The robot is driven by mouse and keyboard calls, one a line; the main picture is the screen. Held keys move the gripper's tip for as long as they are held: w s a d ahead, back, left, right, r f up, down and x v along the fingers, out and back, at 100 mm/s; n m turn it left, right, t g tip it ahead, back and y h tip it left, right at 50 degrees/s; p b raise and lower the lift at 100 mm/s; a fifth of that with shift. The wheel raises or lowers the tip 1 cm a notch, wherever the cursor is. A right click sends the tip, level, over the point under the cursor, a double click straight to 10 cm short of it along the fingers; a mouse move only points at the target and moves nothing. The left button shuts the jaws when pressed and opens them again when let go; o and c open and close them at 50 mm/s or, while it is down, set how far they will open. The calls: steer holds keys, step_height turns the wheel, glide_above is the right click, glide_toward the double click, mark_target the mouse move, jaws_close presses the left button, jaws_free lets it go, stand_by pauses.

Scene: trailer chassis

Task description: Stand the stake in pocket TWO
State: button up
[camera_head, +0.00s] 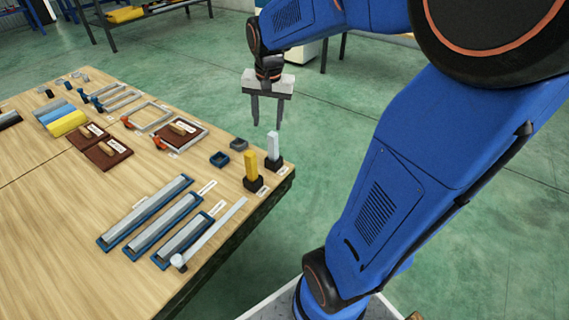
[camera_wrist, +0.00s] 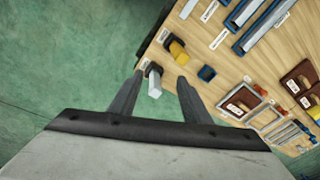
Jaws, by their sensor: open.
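A pale grey stake (camera_head: 273,145) stands upright in a black pocket near the table's right corner. A yellow stake (camera_head: 251,166) stands upright in another black pocket beside it. Small labels lie by both pockets, too small to read, so I cannot tell which is pocket two. My gripper (camera_head: 267,125) is open and empty, pointing down, with its fingertips just above the pale stake's top. In the wrist view, the pale stake (camera_wrist: 154,82) shows between the two fingers, nearer the left one, and the yellow stake (camera_wrist: 177,49) is just beyond.
Two small dark blue holders (camera_head: 219,159) sit left of the stakes, seemingly empty. Long grey bars in blue trays (camera_head: 165,226) and a thin metal rod (camera_head: 212,232) lie at the front. Brown boards (camera_head: 100,150), clamps and frames lie farther back. Open floor lies beyond the table's right edge.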

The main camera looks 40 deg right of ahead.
steer(key=s+a+n+t, duration=0.1)
steer(key=s+a+n, duration=0.1)
steer(key=s, duration=0.4)
steer(key=s+a+r+n+t, duration=0.1)
steer(key=s+a+n, duration=0.2)
steer(key=s, duration=0.4)
steer(key=s+a+n+t, duration=0.1)
steer(key=s+a+n, duration=0.2)
steer(key=s, duration=0.4)
steer(key=shift+r+n, duration=0.2)
steer(key=shift+n, duration=0.3)
steer(key=shift+w, duration=0.1)
